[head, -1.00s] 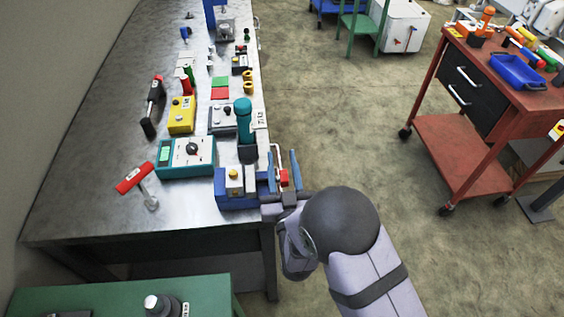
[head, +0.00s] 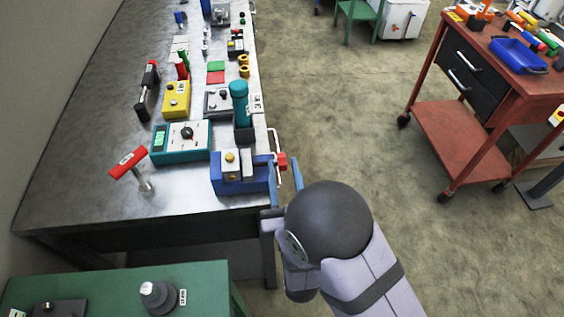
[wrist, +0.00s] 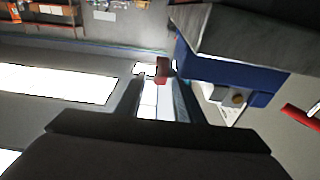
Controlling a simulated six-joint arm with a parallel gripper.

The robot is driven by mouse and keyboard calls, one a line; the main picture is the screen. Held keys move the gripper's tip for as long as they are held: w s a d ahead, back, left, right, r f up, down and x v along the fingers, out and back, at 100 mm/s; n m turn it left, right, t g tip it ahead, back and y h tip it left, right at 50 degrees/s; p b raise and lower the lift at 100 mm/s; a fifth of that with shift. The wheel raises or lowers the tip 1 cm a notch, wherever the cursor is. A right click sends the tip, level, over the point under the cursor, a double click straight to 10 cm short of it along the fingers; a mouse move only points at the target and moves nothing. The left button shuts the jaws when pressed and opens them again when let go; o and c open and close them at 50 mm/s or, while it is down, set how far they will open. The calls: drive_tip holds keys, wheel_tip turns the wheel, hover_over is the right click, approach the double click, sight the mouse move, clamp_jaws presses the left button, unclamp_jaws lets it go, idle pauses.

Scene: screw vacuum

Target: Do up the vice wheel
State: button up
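The blue vice (head: 240,186) stands at the near right corner of the steel bench. A red part (head: 282,161), perhaps its wheel or the wheel's hub, sits off its right side beside a thin pale bar. The red part shows in the wrist view (wrist: 161,69) between and just beyond the fingertips, with the blue vice body to the right. My gripper (head: 284,172) has its two blue fingers spread on either side of the red part. It is open, with visible gaps in the wrist view. Whether a finger touches the pale bar is unclear.
A teal meter (head: 181,142) and a teal cylinder (head: 239,103) stand behind the vice. A green table (head: 215,285) is at the near left, and a red trolley (head: 460,130) at the right. The floor between is clear.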

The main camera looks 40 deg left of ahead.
sight(283, 166)
drive_tip(key=shift+s+d, duration=0.15)
drive_tip(key=shift+s+d+r+g+h+b, duration=0.15)
drive_tip(key=shift+s+d+g+h, duration=0.05)
drive_tip(key=shift+s+d, duration=0.25)
drive_tip(key=shift+s+d+r+g+h+b, duration=0.1)
drive_tip(key=shift+s+d+g+h+b, duration=0.1)
drive_tip(key=shift+s+d, duration=0.6)
drive_tip(key=shift+p+x, duration=1.05)
drive_tip(key=shift+x, duration=2.65)
drive_tip(key=shift+f, duration=0.1)
clamp_jaws()
